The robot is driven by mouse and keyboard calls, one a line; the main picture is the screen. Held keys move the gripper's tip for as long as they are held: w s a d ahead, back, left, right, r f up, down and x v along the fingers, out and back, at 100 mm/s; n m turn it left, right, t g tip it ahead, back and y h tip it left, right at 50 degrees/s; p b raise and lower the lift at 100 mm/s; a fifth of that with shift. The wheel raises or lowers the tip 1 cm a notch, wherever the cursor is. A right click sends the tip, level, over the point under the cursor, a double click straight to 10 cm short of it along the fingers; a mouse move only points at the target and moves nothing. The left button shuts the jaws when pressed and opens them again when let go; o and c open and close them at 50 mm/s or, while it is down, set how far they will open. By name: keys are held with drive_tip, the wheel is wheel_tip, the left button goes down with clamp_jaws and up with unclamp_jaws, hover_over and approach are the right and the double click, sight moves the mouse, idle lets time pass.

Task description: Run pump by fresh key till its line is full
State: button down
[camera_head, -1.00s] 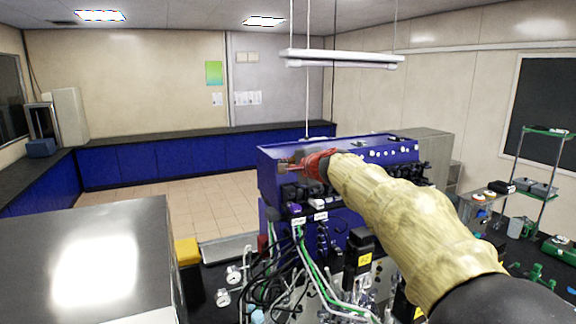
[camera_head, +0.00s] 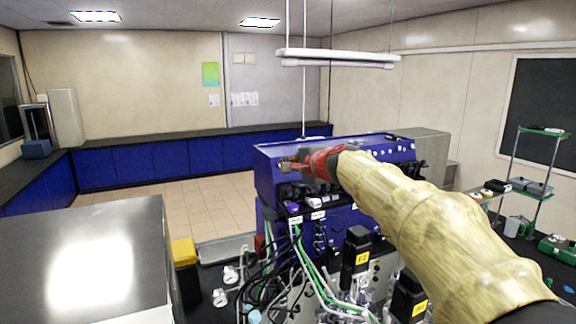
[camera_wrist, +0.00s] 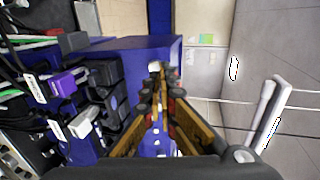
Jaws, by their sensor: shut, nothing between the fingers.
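My gripper (camera_head: 284,164) is shut and empty, in front of the upper left part of the blue cabinet (camera_head: 270,152). In the wrist view its fingers (camera_wrist: 157,84) meet over the blue casing (camera_wrist: 120,43). A row of black pump heads runs along the cabinet front. Below the gripper, a purple-fronted pump (camera_head: 292,208) and a white-fronted pump (camera_head: 314,203) have white labels under them. The wrist view shows the purple part (camera_wrist: 62,85) and white part (camera_wrist: 84,118) to the left of the fingers. The labels are too small to read. I cannot tell which key is the fresh one, or whether its line is full.
Green and clear hoses (camera_head: 303,262) and black cables hang below the pumps. Black blocks with yellow labels (camera_head: 361,258) stand in front. A steel-topped bench (camera_head: 95,250) is at left. A hanging lamp (camera_head: 338,57) is above. A shelf rack (camera_head: 540,165) stands at right.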

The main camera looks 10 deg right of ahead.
drive_tip(key=v, duration=0.4)
drive_tip(key=shift+s+d+r+b, duration=0.1)
drive_tip(key=shift+s+b, duration=0.25)
drive_tip(key=shift+b, duration=0.05)
drive_tip(key=s+a+f+n+g, duration=0.1)
drive_tip(key=s+f+n+g, duration=0.2)
drive_tip(key=f, duration=0.5)
drive_tip(key=s+a+f+n+g, duration=0.1)
drive_tip(key=s+f+n+g, duration=0.2)
drive_tip(key=f, duration=0.4)
drive_tip(key=s+f+n+g+h+b, duration=0.2)
drive_tip(key=s+f+n+b, duration=0.7)
drive_tip(key=s+f+b, duration=0.9)
drive_tip(key=s+f+g, duration=0.1)
drive_tip(key=s+f, duration=1.5)
drive_tip(key=s, duration=0.3)
drive_tip(key=shift+d+f+n+h+b, duration=0.2)
drive_tip(key=shift+d+n+h+b, duration=0.1)
drive_tip(key=shift+n+h, duration=0.1)
